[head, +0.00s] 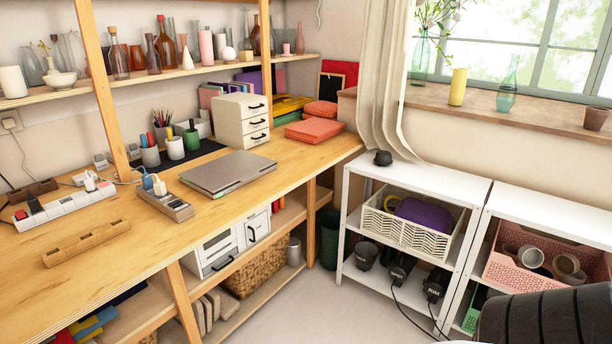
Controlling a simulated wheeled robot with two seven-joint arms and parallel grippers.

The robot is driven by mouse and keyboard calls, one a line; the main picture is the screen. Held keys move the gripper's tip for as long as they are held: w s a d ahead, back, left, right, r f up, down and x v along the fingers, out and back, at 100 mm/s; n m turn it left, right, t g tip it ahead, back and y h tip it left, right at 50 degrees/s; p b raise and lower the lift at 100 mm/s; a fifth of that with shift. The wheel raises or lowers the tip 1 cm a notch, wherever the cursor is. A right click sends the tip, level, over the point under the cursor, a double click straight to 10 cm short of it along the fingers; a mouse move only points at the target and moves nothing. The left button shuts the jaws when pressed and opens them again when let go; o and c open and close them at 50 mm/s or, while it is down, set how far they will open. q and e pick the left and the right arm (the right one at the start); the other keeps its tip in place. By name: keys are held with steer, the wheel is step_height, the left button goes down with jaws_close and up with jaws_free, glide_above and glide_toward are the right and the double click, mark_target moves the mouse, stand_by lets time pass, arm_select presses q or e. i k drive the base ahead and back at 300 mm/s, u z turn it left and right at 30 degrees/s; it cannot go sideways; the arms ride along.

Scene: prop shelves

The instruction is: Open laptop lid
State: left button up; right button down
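The laptop (228,172) is a flat grey slab lying on the wooden desk, near its front edge. Its lid is shut. Neither of my grippers shows in the head view. A dark, ribbed shape at the bottom right corner hides part of the lower shelf there; I cannot tell for certain what it is.
The wooden desk (120,212) has bare room around the laptop. Power strips (62,204) and a grey device (165,203) lie left of it. Behind are pen cups (175,148), a white drawer box (243,120) and a red folder (314,130). White shelves (427,176) stand at right.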

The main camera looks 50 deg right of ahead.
mark_target(215, 176)
steer(key=z, duration=0.6)
steer(key=k, duration=0.25)
steer(key=z, duration=1.45)
steer(key=i, duration=0.8)
steer(key=u, duration=0.35)
